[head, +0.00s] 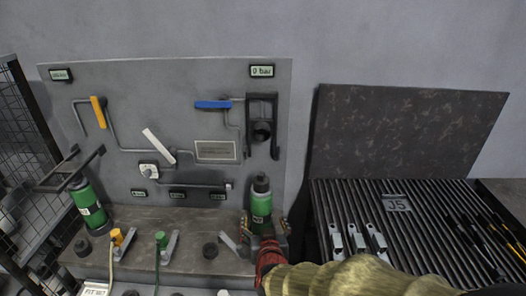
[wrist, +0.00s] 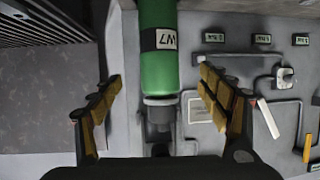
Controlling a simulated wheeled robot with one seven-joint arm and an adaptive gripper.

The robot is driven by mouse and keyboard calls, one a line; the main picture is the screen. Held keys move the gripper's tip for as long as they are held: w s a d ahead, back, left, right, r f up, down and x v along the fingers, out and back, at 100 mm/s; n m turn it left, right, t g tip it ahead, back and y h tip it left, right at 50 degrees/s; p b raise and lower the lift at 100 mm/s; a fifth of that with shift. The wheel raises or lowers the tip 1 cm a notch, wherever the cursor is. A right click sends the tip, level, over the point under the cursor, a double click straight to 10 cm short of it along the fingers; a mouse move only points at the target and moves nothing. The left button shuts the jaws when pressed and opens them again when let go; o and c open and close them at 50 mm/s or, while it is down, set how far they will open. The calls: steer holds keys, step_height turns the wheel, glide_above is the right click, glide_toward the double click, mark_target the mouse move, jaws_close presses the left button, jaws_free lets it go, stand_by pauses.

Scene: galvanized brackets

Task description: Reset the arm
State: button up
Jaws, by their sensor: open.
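My gripper (head: 266,240) is open at the foot of a green bottle with a dark cap (head: 261,205), at the right end of the bench. In the wrist view my gripper (wrist: 162,88) has its yellow-padded fingers spread wide. The green bottle (wrist: 158,70), labelled W7, shows between them with a gap on each side. It looks upright in the head view. My arm, in a tan sleeve, comes in from the lower right and hides part of the bench front.
A grey panel (head: 200,85) carries an orange lever (head: 98,112), a blue lever (head: 212,105), a white lever (head: 159,146) and a black bracket (head: 276,125). Another green bottle (head: 90,207) stands left. A ribbed rack (head: 350,205) with metal brackets is right. A mesh cage (head: 28,150) borders the left.

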steer(key=s+a+f+n+g+y, duration=0.1)
steer(key=s+a+f+g, duration=0.2)
steer(key=s, duration=0.4)
steer(key=s+a+f+n+g+y, duration=0.1)
steer(key=s+f+g+y, duration=0.1)
steer(key=s+f+g, duration=0.3)
steer(key=s+d+r+m+h, duration=0.1)
steer(key=s+d+r+h, duration=0.1)
steer(key=s+d+r, duration=0.5)
steer(key=s+d+r+m+h, duration=0.2)
steer(key=s+d+r, duration=0.6)
steer(key=d+r, duration=0.3)
steer(key=d, duration=0.4)
steer(key=shift+d, duration=0.3)
steer(key=shift+c, duration=0.8)
